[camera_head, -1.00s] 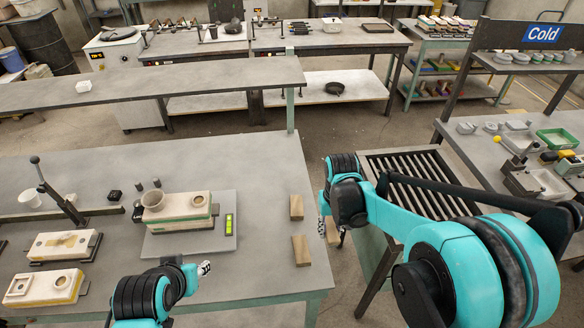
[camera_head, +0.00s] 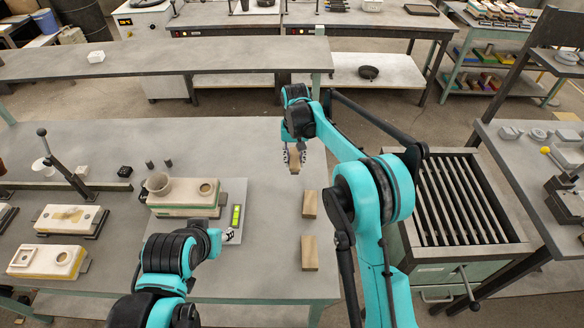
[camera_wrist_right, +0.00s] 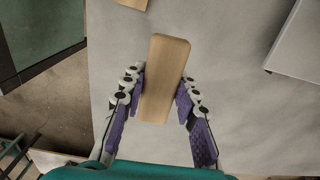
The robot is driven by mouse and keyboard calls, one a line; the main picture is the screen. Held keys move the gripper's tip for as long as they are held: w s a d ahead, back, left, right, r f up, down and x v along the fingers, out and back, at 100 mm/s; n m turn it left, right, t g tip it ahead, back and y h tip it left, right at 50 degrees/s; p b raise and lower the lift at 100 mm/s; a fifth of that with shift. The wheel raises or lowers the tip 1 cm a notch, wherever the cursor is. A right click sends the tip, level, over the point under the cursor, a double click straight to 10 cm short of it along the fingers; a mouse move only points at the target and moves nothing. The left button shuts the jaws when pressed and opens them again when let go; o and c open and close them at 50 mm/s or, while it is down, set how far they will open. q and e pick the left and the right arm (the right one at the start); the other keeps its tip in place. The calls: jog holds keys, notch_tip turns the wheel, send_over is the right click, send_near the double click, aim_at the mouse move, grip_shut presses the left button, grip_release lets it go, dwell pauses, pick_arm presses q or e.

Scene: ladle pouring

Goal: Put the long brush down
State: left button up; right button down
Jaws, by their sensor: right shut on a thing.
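My right gripper (camera_head: 294,157) is shut on a long wooden piece (camera_wrist_right: 165,78), taken as the long brush; no bristles show. In the right wrist view the pale piece sits lengthwise between the two purple-padded fingers (camera_wrist_right: 158,108). In the head view the piece (camera_head: 294,166) hangs near the right edge of the grey table (camera_head: 250,150); its height above the top is hard to tell. My left gripper (camera_head: 228,235) is beside the mould plate, seen small, its opening unclear.
Two wooden blocks (camera_head: 309,204) (camera_head: 309,253) lie along the table's right side. A slatted stand (camera_head: 400,235) is to the right. Table room behind the blocks is clear.

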aim_at(292, 157)
jog(key=w+f, duration=0.1)
jog(key=w+a+f, duration=0.1)
jog(key=w, duration=0.1)
jog(key=shift+w+b, duration=0.1)
jog(key=shift+b, duration=0.2)
jog(key=shift+w+f, duration=0.1)
jog(key=shift+f, duration=0.1)
jog(key=shift+f+b, duration=0.8)
jog(key=shift+f, duration=1.05)
jog(key=shift+f, duration=0.2)
jog(key=c, duration=1.2)
grip_release()
jog(key=shift+o, duration=0.2)
jog(key=shift+r, duration=0.15)
